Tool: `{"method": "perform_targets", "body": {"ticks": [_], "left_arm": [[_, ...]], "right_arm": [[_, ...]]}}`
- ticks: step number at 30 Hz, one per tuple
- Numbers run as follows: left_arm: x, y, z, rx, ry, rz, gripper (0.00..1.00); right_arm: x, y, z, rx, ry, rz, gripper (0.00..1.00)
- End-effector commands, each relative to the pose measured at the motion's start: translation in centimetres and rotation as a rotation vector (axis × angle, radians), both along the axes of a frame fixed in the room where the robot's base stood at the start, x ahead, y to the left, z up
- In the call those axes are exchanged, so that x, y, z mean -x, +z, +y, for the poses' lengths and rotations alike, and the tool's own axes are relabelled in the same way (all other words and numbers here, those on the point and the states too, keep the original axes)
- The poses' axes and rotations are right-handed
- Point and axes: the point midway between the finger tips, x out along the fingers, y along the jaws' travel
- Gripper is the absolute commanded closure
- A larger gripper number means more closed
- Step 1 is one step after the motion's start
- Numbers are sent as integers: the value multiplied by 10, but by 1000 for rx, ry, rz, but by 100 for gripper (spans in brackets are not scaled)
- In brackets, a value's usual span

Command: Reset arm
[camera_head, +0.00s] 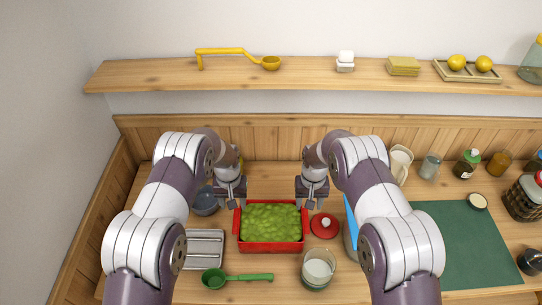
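My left gripper (231,205) points down above the table, just beyond the back left corner of a red tray (239,224) filled with green contents (271,221). Its two fingers look spread, with nothing visible between them. My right gripper (311,205) points down near the tray's back right corner, next to a red lid with a pale knob (325,226). Its fingers also look spread and empty. Both arms are bent and reach forward from the bottom of the view. The arms hide parts of the table.
A dark bowl (206,202), a metal tray (205,248) and a green ladle (240,278) lie at left. A glass jar (318,268) stands in front. Jars and a green mat (465,245) are at right.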

Motion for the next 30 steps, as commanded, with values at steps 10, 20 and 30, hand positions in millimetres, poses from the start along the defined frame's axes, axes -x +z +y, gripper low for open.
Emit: {"method": "perform_targets", "body": {"ticks": [10, 20, 30], "left_arm": [[73, 3, 15, -9, -66, 92, 45], [243, 87, 59, 2, -51, -7, 45], [247, 108, 66, 3, -21, -121, 45]], "right_arm": [[72, 2, -14, 9, 67, 90, 45], [241, 87, -59, -2, 51, -8, 45], [246, 107, -66, -3, 21, -121, 45]]}}
